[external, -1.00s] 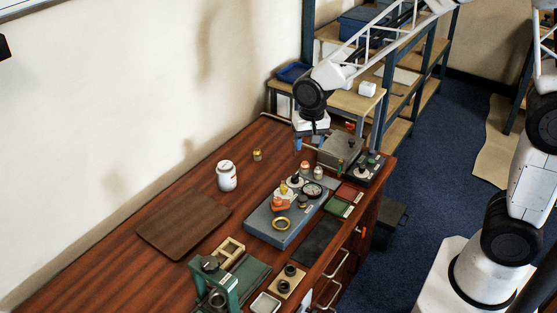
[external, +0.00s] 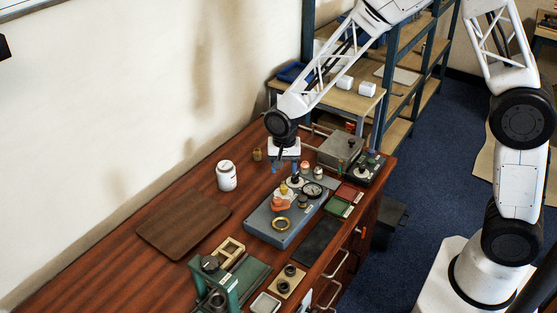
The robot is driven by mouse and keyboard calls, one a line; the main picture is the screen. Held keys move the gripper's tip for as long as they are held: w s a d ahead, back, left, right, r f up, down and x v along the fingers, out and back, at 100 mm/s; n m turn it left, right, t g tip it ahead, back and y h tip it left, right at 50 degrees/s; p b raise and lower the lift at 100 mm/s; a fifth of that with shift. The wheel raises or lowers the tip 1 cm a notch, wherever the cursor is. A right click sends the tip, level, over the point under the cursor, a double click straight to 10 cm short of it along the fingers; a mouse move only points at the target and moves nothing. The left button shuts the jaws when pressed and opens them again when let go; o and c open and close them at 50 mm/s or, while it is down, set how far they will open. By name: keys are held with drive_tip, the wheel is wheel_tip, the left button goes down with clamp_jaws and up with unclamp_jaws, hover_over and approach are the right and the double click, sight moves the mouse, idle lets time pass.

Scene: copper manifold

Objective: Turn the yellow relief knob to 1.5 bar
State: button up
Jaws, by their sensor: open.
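The yellow relief knob (external: 283,188) stands on the blue-grey manifold block (external: 262,228), near its back left edge. A round dial gauge (external: 313,189) sits on the block to the right of the knob; its reading is too small to tell. An orange copper-coloured part (external: 280,204) is just in front of the knob, and a brass ring (external: 281,224) lies nearer the front. My gripper (external: 284,168) is open, pointing down, just above and behind the knob in the picture. It looks apart from the knob and holds nothing that I can see.
A white jar (external: 226,176) and a small brass piece (external: 257,155) stand left of my gripper. A grey box (external: 341,148) and a dark control box (external: 367,167) are behind right. A green fixture (external: 228,285) stands in front. The brown board (external: 184,222) is bare.

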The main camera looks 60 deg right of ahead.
sight(284, 186)
drive_tip(key=shift+f, duration=0.15)
drive_tip(key=shift+f, duration=3.8)
drive_tip(key=c, duration=0.9)
